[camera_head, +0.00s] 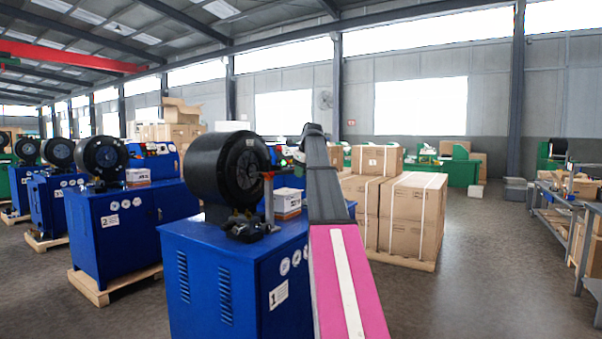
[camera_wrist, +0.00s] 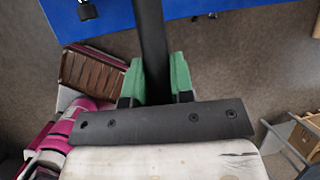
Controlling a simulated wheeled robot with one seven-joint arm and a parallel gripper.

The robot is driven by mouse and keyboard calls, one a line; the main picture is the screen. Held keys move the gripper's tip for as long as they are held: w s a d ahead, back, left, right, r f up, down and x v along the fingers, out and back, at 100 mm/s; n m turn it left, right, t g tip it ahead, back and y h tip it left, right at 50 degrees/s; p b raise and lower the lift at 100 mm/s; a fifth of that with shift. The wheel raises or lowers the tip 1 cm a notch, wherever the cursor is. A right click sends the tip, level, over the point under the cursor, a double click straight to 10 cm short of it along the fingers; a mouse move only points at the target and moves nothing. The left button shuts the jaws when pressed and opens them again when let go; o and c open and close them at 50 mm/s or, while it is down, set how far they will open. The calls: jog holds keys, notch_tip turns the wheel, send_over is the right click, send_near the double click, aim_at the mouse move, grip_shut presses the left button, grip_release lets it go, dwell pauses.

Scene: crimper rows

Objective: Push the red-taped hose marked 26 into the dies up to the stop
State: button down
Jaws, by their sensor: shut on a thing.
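In the wrist view my gripper (camera_wrist: 155,82) has its green-padded fingers shut on a black hose (camera_wrist: 150,28). The hose runs straight away from the fingers and out of the top of the picture. No red tape or number can be read on it there. In the head view the crimper marked 1 (camera_head: 255,275) carries a black round head with dies (camera_head: 245,172) facing right. A small dark and red piece shows just in front of the dies, but I cannot tell how deep any hose sits. My forearm hides most of the gripper in the head view.
A small box (camera_head: 288,203) stands on the crimper's top. Strapped cartons (camera_head: 410,215) on a pallet stand right of my arm. The crimper marked 2 (camera_head: 125,220) is to the left. A workbench (camera_head: 570,215) stands at the far right; the floor before it is clear.

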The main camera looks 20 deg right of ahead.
jog(key=shift+w+d+f+t+y, duration=0.15)
jog(key=shift+f+t+y, duration=0.4)
jog(key=shift+f, duration=0.45)
jog(key=shift+f+t, duration=0.25)
jog(key=shift+f, duration=0.3)
dwell(0.4)
jog(key=shift+w, duration=0.2)
jog(key=shift+w+a+r, duration=0.1)
jog(key=shift+w+a, duration=0.8)
jog(key=shift+w, duration=0.25)
jog(key=shift+w+a+f, duration=0.1)
jog(key=shift+w+a, duration=0.8)
jog(key=shift+w, duration=0.25)
jog(key=shift+w+a+r, duration=0.1)
jog(key=shift+w+a, duration=0.8)
jog(key=shift+w, duration=0.25)
jog(key=shift+r, duration=1.5)
grip_release()
jog(key=shift+s, duration=0.1)
